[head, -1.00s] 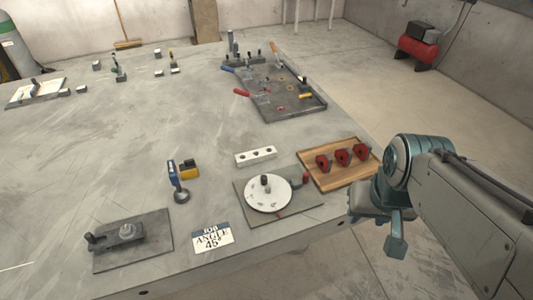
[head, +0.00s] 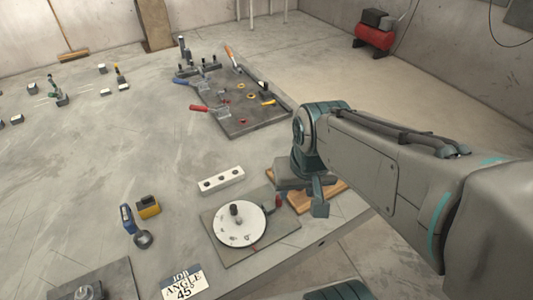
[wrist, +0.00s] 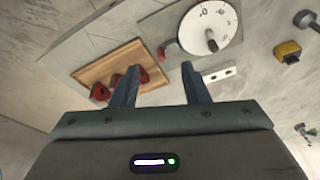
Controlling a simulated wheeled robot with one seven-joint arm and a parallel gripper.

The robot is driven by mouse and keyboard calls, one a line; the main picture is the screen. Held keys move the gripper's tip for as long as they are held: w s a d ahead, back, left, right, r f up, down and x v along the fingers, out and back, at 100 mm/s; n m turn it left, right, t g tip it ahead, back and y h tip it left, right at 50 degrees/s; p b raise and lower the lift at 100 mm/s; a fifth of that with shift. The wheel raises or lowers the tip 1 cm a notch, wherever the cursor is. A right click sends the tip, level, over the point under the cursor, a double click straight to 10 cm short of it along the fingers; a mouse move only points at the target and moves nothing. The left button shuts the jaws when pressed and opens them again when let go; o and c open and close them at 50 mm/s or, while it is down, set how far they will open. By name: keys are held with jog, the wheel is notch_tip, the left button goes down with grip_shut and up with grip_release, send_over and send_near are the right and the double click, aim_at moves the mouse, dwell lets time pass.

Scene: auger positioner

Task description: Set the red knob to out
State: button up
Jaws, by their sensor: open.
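The red knob (head: 279,201) is on the right side of the positioner, beside the white round dial plate (head: 240,224) with its dark upright post. The positioner's grey base plate (head: 268,241) lies flat near the table's front edge. In the wrist view the red knob (wrist: 169,48) is at the upper middle, left of the dial plate (wrist: 222,42). My gripper (wrist: 160,68) is open and empty, its two fingers spread. In the head view my gripper (head: 317,205) hangs just right of the red knob, apart from it. Whether the knob is in or out cannot be told.
A wooden board (wrist: 95,72) with red parts (wrist: 143,75) is beside the positioner, mostly hidden by my arm in the head view. A white block with holes (head: 221,181) lies behind the dial. A job card (head: 183,283) and a yellow-black item (head: 148,207) are left.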

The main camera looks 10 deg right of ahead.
jog(key=w+a+m+g+y+p, duration=0.1)
jog(key=w+m+g+p, duration=0.1)
jog(key=w+m+p, duration=0.4)
jog(key=m+h+p, duration=0.1)
jog(key=m+p, duration=0.3)
jog(key=m, duration=0.1)
send_over(279, 200)
jog(key=w, duration=0.1)
notch_tip(279, 200, down, 5)
jog(key=shift+g, duration=0.4)
jog(key=f, duration=1.4)
jog(key=shift+d+f+b, duration=0.15)
jog(key=shift+d+b, duration=0.05)
jog(key=shift+b, duration=0.1)
jog(key=shift+c, duration=0.2)
